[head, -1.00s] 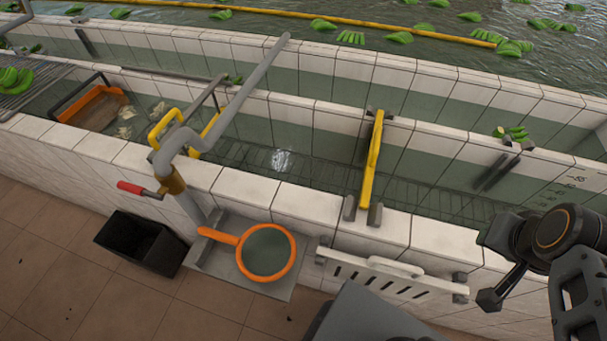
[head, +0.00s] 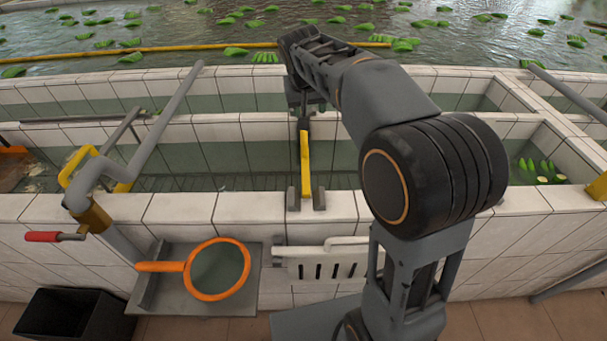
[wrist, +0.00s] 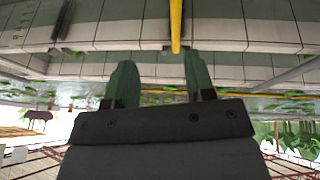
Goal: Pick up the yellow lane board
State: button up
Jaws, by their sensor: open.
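The yellow lane board (head: 305,165) stands on edge across the near channel, seated between grey brackets on the channel walls. Its far end is hidden behind my gripper in the head view. My gripper (head: 303,108) hangs above the board's far end, with the arm reaching over from the right. In the wrist view the board (wrist: 176,25) is a thin yellow strip at the top, beyond and between the two green fingers. My gripper (wrist: 160,76) is open there, with nothing between its fingers. It appears apart from the board.
A white slotted board (head: 330,262) hangs on the outer wall. An orange-rimmed net (head: 217,270) lies on a grey shelf left of it. A grey pipe with a red-handled crank (head: 55,237) rises farther left. A black bin (head: 68,315) stands on the floor.

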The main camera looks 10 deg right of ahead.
jog(key=shift+m+h, duration=0.3)
jog(key=shift+h, duration=0.2)
jog(key=shift+w+d+f, duration=0.25)
jog(key=shift+w+f, duration=1.8)
jog(key=shift+f, duration=0.7)
jog(key=shift+w+d+f, duration=0.3)
jog(key=shift+w+f, duration=1.75)
jog(key=shift+f, duration=0.7)
jog(key=shift+w+d+f, duration=0.25)
jog(key=shift+w+f, duration=1.8)
jog(key=shift+f, duration=0.7)
jog(key=shift+w+f, duration=0.1)
jog(key=shift+f, duration=0.2)
jog(key=shift+f+b, duration=0.25)
jog(key=shift+b, duration=0.15)
jog(key=shift+c, duration=0.2)
jog(key=shift+r, duration=0.1)
grip_shut()
